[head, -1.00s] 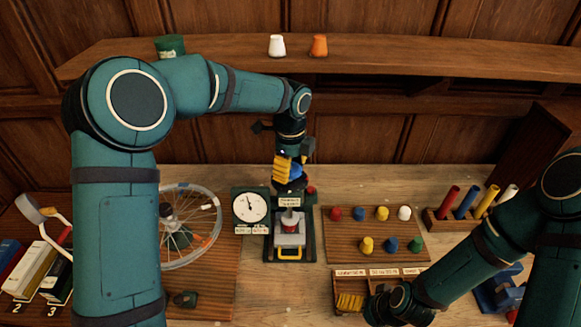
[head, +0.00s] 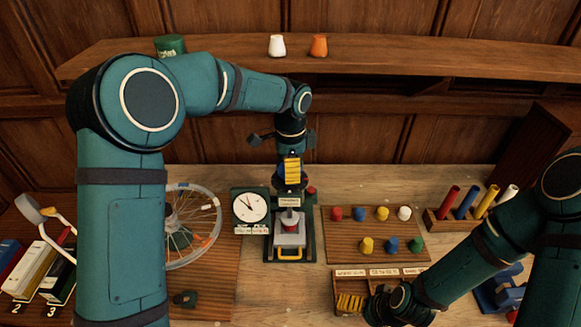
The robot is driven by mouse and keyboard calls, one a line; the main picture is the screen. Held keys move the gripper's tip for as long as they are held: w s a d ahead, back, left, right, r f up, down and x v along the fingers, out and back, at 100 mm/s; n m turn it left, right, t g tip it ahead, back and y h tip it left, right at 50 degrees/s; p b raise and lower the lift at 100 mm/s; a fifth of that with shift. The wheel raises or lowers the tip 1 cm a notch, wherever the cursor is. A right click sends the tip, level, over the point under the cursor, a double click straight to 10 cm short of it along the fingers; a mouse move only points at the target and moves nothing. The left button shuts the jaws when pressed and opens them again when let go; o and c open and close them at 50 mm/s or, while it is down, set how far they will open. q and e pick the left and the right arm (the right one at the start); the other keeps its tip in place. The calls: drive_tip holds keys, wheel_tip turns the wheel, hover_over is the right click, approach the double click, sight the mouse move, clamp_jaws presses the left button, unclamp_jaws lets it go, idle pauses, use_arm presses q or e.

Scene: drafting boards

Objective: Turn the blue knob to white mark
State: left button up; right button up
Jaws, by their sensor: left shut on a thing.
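I cannot make out a white mark. A round dial gauge (head: 249,207) with a white face stands just left of the device. My right gripper (head: 398,303) is low at the right, by a divided wooden tray; its fingers are too dark to read.
A wooden board (head: 380,226) with several coloured pegs lies right of the device. The divided tray (head: 352,274) is in front of it. A spoked wheel (head: 213,221) is at left. A rack with coloured cylinders (head: 437,221) stands at right. Bare table shows in front of the device.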

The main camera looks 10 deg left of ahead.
use_arm(q)
drive_tip(key=n, duration=0.4)
drive_tip(key=shift+n, duration=0.4)
use_arm(e)
drive_tip(key=shift+f, duration=0.1)
use_arm(q)
drive_tip(key=n, duration=0.3)
drive_tip(key=shift+w+n, duration=0.1)
drive_tip(key=shift+n, duration=0.2)
drive_tip(key=n, duration=0.4)
drive_tip(key=shift+n, duration=0.3)
drive_tip(key=n, duration=0.3)
drive_tip(key=shift+a+n, duration=0.1)
drive_tip(key=shift+n, duration=0.2)
drive_tip(key=n, duration=0.8)
drive_tip(key=shift+a, duration=0.1)
drive_tip(key=n, duration=0.3)
drive_tip(key=shift+n, duration=2.1)
